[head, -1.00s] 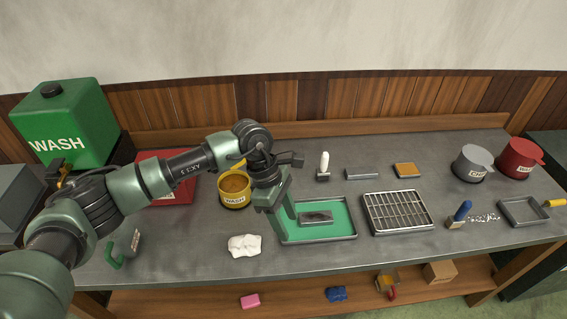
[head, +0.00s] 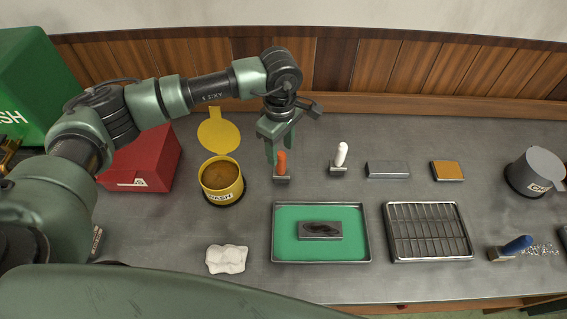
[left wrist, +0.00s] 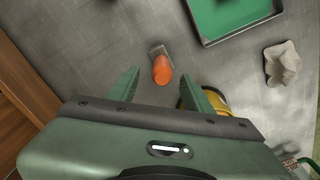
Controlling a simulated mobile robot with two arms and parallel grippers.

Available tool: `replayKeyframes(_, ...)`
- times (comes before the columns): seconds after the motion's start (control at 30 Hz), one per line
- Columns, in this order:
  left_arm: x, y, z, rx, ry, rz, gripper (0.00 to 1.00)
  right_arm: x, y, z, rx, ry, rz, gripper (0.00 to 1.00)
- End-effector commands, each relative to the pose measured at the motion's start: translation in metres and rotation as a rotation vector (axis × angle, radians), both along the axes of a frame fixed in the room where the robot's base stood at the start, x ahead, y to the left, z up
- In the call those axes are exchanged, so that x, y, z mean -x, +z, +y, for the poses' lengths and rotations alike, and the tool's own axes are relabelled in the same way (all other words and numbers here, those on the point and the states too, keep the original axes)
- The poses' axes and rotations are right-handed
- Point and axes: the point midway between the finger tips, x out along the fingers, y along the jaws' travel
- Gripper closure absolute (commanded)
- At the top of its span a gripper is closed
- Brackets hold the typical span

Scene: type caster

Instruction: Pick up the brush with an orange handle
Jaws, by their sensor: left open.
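The brush with an orange handle (head: 281,165) stands on the grey bench with its handle up, between the yellow pot and a white-handled brush. It also shows in the left wrist view (left wrist: 162,70), seen from above, between and beyond the fingertips. My left gripper (head: 282,150) is open and empty, pointing down just above and around the top of the handle. In the left wrist view its two fingers (left wrist: 162,86) are wide apart, with no contact visible. My right gripper is not in view.
The yellow pot (head: 222,190) with its lid open stands left of the brush. The white-handled brush (head: 340,156) stands to the right. A green tray (head: 285,252) holding a block lies in front, near a crumpled white cloth (head: 227,260). The wooden back wall is behind.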

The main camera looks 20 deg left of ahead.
Motion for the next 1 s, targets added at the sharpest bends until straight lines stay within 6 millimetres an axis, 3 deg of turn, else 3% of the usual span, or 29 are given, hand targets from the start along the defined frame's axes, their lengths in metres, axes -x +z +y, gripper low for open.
replayKeyframes(0.1,0.001,-0.010,0.000,0.000,0.000,0.003,0.50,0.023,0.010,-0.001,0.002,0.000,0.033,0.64)
replayKeyframes(0.2,0.003,-0.021,0.000,0.000,0.000,0.004,0.50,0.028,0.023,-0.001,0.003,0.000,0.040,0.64)
replayKeyframes(0.43,0.003,-0.054,0.001,0.000,0.000,0.002,0.50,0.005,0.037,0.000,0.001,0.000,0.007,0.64)
replayKeyframes(0.53,0.002,-0.058,0.001,0.001,0.000,0.000,0.50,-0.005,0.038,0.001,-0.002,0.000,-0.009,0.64)
replayKeyframes(0.7,0.002,-0.059,0.001,0.000,0.000,-0.001,0.50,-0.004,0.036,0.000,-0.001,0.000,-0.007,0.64)
replayKeyframes(0.9,0.002,-0.059,0.001,0.000,0.000,-0.001,1.00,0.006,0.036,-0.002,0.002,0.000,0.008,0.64)
replayKeyframes(1.0,0.002,-0.059,0.001,0.000,0.000,-0.001,1.00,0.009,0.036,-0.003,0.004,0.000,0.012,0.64)
